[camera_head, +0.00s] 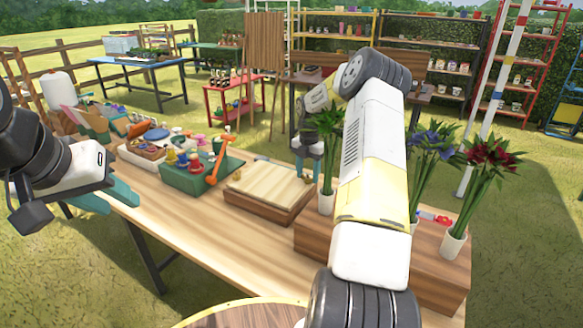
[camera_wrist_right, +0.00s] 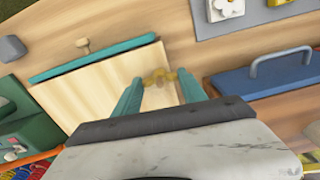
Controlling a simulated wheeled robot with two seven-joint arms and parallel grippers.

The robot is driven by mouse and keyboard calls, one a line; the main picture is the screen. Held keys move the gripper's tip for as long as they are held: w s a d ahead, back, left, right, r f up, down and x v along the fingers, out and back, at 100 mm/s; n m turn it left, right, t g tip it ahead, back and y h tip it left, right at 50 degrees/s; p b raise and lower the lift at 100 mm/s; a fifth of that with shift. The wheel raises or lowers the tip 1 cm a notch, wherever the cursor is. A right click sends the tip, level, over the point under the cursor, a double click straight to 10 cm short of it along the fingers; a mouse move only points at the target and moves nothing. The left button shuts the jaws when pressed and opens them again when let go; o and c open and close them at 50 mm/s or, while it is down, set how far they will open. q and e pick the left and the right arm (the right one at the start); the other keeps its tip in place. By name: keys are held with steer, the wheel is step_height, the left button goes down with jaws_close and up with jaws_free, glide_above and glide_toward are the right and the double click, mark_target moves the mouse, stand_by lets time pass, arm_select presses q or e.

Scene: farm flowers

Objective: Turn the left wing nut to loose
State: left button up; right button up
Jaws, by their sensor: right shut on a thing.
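The flower press (camera_head: 270,187) is a pale wooden board on a darker wooden base, on the table. A brass wing nut (camera_wrist_right: 160,77) shows in the right wrist view at the board's edge, between the teal fingertips of my right gripper (camera_wrist_right: 159,80). The gripper (camera_head: 307,168) is shut on this wing nut, and its fingers partly hide it. A second small knob-like nut (camera_wrist_right: 82,43) stands apart, beyond a teal strip along the board. My left gripper (camera_head: 106,198) is open and empty over the table's left front edge, away from the press.
A green tool caddy (camera_head: 190,180) with an orange-handled tool stands left of the press. Potted flowers (camera_head: 455,240) stand on a wooden box (camera_head: 435,272) at the right. My right arm hides part of the table. Bare tabletop (camera_head: 225,230) lies in front of the press.

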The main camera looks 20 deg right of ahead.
mark_target(307, 176)
steer(key=shift+w+n, duration=0.1)
steer(key=shift+n, duration=0.4)
steer(key=o, duration=1.4)
steer(key=shift+c, duration=0.2)
step_height(307, 176, up, 7)
steer(key=shift+r, duration=0.4)
